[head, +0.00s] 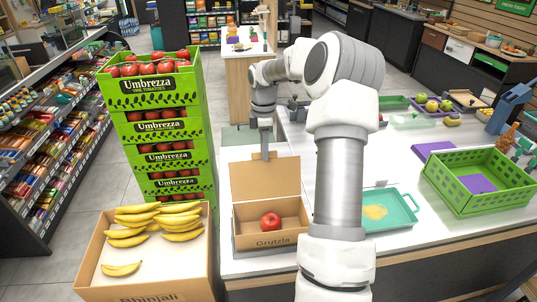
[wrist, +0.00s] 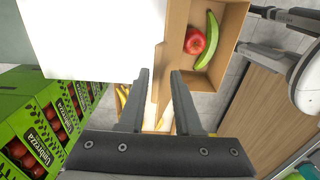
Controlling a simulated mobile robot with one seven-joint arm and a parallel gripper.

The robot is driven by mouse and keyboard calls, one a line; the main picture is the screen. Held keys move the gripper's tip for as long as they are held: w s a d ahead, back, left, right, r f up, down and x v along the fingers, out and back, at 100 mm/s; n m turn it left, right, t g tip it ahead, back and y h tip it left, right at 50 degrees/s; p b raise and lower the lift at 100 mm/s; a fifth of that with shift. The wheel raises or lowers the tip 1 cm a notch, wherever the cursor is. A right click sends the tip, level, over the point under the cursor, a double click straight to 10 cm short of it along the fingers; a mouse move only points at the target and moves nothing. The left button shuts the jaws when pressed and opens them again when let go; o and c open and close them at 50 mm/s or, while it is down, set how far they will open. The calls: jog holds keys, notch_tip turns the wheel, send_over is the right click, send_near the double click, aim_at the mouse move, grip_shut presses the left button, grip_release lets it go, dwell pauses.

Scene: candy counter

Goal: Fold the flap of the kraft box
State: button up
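The kraft box (head: 270,240), marked "Grutzla", stands on the near end of the white counter with its top open. Its flap (head: 262,182) stands up at the back. A red apple (head: 270,220) lies inside; the wrist view also shows the apple (wrist: 195,40) beside a long green curved fruit (wrist: 208,42), which the front wall hides from the head view. My gripper (head: 265,157) points down at the flap's top edge. In the wrist view, my gripper's fingers (wrist: 160,72) are apart, with a brown cardboard strip between them. I cannot tell whether they touch it.
A carton of bananas (head: 88,262) stands left of the kraft box. Stacked green tomato crates (head: 160,128) rise behind it. A teal tray (head: 402,214) and a green crate (head: 465,205) lie right on the counter. My arm hides part of the counter.

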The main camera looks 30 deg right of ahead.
grip_shut()
jog(key=shift+s+b, duration=0.15)
jog(key=shift+b, duration=0.4)
jog(key=shift+s+a+t+h+b, duration=0.35)
jog(key=shift+s+t+b, duration=0.3)
jog(key=shift+b, duration=0.5)
jog(key=shift+s+a+r+t+b, duration=0.25)
jog(key=shift+s+b, duration=0.1)
jog(key=shift+b, duration=0.2)
jog(key=shift+s+a+r+t+b, duration=0.2)
jog(key=shift+s+b, duration=0.15)
jog(key=shift+b, duration=0.2)
jog(key=shift+s+f+h, duration=0.1)
jog(key=shift+f+h, duration=0.05)
jog(key=shift+h, duration=0.1)
